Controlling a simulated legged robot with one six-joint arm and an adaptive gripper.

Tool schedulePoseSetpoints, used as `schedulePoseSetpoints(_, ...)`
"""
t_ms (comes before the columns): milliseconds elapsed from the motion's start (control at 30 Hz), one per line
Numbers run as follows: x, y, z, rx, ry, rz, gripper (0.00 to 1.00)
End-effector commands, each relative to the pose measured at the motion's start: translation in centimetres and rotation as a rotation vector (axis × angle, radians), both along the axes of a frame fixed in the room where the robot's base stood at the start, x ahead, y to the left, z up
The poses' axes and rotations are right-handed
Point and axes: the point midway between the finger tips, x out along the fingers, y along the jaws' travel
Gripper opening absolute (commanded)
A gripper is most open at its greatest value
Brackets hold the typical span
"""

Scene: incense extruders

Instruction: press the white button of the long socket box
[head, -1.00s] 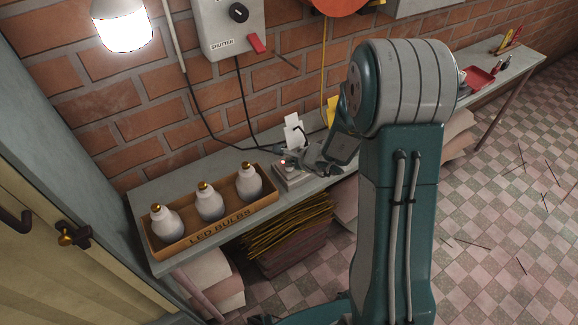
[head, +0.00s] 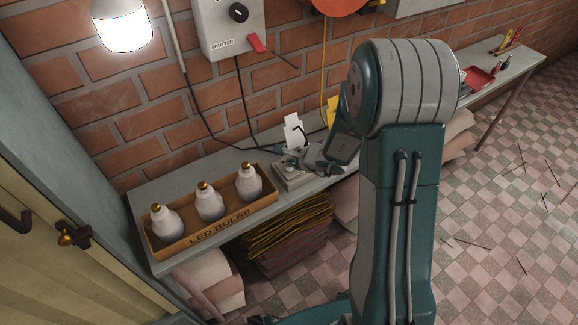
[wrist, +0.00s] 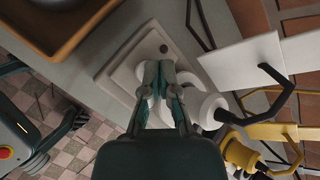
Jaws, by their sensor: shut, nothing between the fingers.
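The long socket box (head: 293,180) is a pale, low box on the bench, just right of the bulb tray. In the wrist view the box (wrist: 117,76) lies under my fingers, with a small dark round spot (wrist: 164,48) near its far end. White round parts (wrist: 207,108) show beside and behind my fingers; I cannot tell which of them is the white button. My gripper (wrist: 160,66) is shut and empty, fingertips pointing down over the box. It also shows in the head view (head: 284,158). Whether the tips touch the button is hidden.
A tray of LED bulbs (head: 222,228) stands close left of the box. A white card (head: 293,133) stands behind it, by a dark bent piece. Cables run down the brick wall. A red tray (head: 477,77) sits far right on the bench (head: 160,185).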

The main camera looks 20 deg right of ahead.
Motion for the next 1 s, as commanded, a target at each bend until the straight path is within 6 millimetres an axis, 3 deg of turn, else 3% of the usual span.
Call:
schedulePoseSetpoints(200, 0.0, 0.0, 0.2, 0.0, -0.002, 0.001, 0.0)
schedulePoseSetpoints(800, 0.1, 0.0, 5.3, 0.0, -0.003, 0.001, 0.0)
schedulePoseSetpoints(1000, 0.1, 0.0, 6.0, 0.0, -0.002, 0.001, 0.0)
